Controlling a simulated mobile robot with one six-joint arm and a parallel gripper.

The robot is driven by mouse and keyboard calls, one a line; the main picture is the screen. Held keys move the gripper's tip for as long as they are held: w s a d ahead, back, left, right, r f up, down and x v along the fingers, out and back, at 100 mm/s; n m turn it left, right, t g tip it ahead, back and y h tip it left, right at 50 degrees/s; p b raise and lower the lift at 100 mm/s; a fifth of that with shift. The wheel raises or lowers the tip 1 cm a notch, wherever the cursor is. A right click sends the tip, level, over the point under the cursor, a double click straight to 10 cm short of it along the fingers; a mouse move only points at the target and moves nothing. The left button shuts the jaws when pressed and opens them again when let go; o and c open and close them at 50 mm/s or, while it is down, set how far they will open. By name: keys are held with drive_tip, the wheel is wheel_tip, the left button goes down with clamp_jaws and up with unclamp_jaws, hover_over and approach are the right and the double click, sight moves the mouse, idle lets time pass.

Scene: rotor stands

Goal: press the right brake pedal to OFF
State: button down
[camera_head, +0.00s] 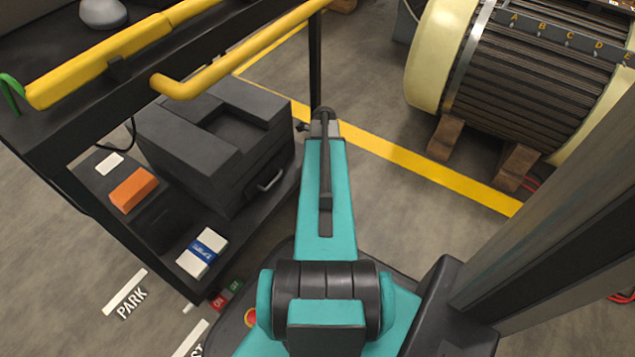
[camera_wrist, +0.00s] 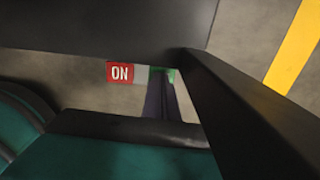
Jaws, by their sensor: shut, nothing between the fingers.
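The brake pedal shows at the foot of the dark cart's near corner in the head view. It has a red ON half (camera_head: 218,302) and a green half (camera_head: 235,287). In the wrist view the red half (camera_wrist: 119,72) reads ON, a pale strip lies beside it, and the green half (camera_wrist: 171,74) is partly covered. My gripper (camera_wrist: 160,75) shows there as dark, shut, empty fingers, with the tips over the green half's left part. I cannot tell whether they touch it. In the head view my arm hides the gripper.
The cart's lower shelf (camera_head: 180,222) holds a dark case (camera_head: 215,140), an orange block (camera_head: 133,190) and a blue-white box (camera_head: 201,253). A dark cart post or beam (camera_wrist: 245,120) crosses close to my fingers. A large rotor (camera_head: 530,85) rests on wooden blocks at right.

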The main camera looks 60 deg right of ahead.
wheel_tip(320, 180, up, 7)
drive_tip(key=p, duration=0.6)
idle(0.7)
drive_tip(key=shift+s, duration=0.2)
idle(0.5)
